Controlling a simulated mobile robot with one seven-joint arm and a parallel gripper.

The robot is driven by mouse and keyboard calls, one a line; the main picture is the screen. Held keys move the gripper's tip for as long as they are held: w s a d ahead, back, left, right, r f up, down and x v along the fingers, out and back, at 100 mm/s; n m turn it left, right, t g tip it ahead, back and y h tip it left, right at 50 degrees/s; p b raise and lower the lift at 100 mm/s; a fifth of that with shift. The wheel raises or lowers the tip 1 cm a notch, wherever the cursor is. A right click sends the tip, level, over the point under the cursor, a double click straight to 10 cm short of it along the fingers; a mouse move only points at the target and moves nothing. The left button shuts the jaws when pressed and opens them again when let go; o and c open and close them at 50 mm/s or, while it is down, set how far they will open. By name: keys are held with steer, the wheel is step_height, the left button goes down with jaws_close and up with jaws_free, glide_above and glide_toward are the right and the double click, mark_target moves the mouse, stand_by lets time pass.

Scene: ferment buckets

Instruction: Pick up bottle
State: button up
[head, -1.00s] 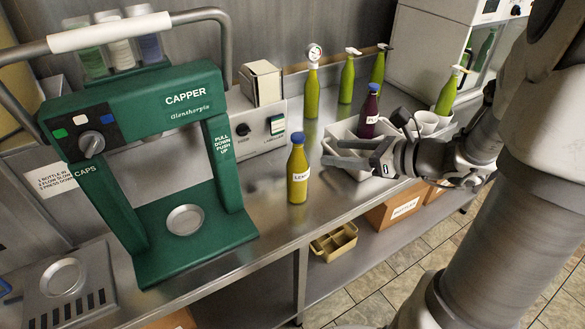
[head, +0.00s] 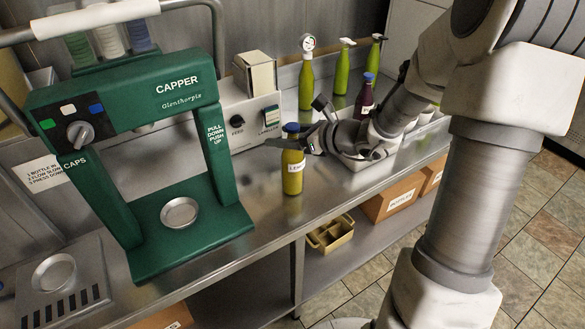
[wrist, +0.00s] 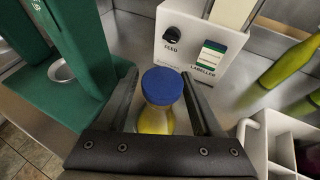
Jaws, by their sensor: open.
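The yellow bottle (head: 292,176) with a blue cap and a white label stands upright on the steel counter, right of the green capper. In the wrist view its blue cap (wrist: 162,86) and yellow neck show between the two fingers. My gripper (head: 290,139) is open at the height of the bottle's neck, with one finger in front of it. In the wrist view my gripper (wrist: 165,95) has a finger on each side of the bottle with gaps beside the cap. The bottle's lower body is hidden in the wrist view.
The green capper (head: 131,240) stands close on the left. The labeller (head: 252,118) is behind the bottle. A white divided crate (head: 352,162) is just right, partly behind my arm. Several green bottles (head: 305,85) and a dark purple bottle (head: 366,95) stand farther back.

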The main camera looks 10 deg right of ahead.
steer(key=shift+w+a+f, duration=0.1)
steer(key=shift+w+a, duration=0.05)
steer(key=shift+w, duration=0.05)
jaws_close()
stand_by(1.3)
